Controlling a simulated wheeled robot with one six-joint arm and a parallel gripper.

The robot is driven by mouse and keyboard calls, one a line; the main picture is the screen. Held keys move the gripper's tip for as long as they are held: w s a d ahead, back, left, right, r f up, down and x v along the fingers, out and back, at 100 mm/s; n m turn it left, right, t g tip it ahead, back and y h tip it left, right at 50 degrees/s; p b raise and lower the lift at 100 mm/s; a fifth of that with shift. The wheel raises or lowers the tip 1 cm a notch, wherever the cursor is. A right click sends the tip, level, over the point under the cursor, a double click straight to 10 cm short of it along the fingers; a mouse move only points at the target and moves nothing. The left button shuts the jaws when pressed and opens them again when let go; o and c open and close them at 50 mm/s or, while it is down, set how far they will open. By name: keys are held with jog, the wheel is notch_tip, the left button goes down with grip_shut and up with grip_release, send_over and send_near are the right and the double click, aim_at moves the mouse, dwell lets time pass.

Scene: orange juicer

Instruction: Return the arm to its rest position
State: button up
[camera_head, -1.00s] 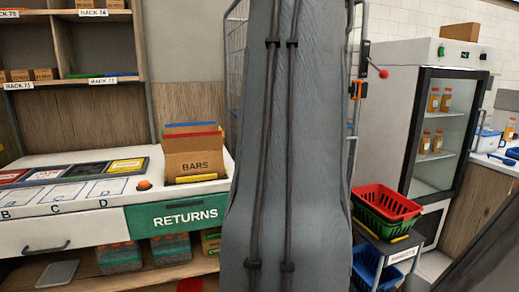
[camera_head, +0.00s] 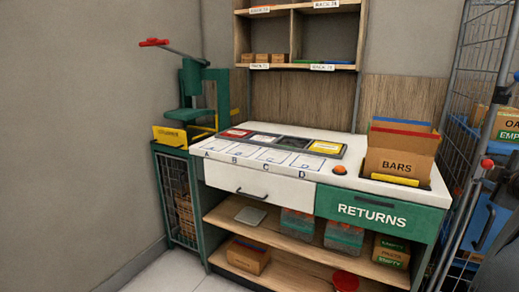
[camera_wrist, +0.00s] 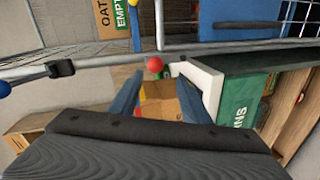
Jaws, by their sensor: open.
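My gripper (camera_wrist: 158,100) shows in the wrist view. Its two blue fingers stand apart, with the dark wrist body below them. No object is held between them; a brown cardboard surface shows in the gap behind. In the head view my gripper is not visible. A dark grey shape at the lower right edge there may be part of my arm, but I cannot tell its pose.
A white workbench (camera_head: 262,182) with a green RETURNS drawer (camera_head: 375,212) and BARS box (camera_head: 398,155) stands ahead. A green juicer press (camera_head: 200,92) is left. A wire cage trolley (camera_head: 482,75) stands right. In the wrist view, the RETURNS front (camera_wrist: 238,108) is close right of the fingers.

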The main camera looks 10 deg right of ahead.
jog(key=w+a+f+m+g+y, duration=0.2)
jog(key=w+a+f, duration=0.15)
jog(key=a, duration=0.55)
jog(key=w+a+f+m+g+y, duration=0.15)
jog(key=a+f, duration=0.35)
jog(key=a, duration=0.5)
jog(key=w+a+f+m+g+y, duration=0.2)
jog(key=w+a+f, duration=0.15)
jog(key=a, duration=0.55)
jog(key=s+a+f+g+y, duration=0.1)
jog(key=s+a+g, duration=0.1)
jog(key=s+a, duration=0.3)
jog(key=s+a+f+m+g+y, duration=0.1)
jog(key=s+a, duration=0.3)
jog(key=a, duration=0.8)
jog(key=s+a+f+m+g+y, duration=0.1)
jog(key=s+a+f+g+y, duration=0.1)
jog(key=s+a, duration=0.3)
jog(key=a+f+g, duration=0.1)
jog(key=a, duration=0.2)
jog(key=shift+s+a+g, duration=0.25)
jog(key=shift+s+g, duration=0.1)
jog(key=shift+f+m, duration=0.1)
jog(key=shift+m, duration=0.25)
jog(key=c, duration=0.3)
jog(key=shift+d, duration=0.15)
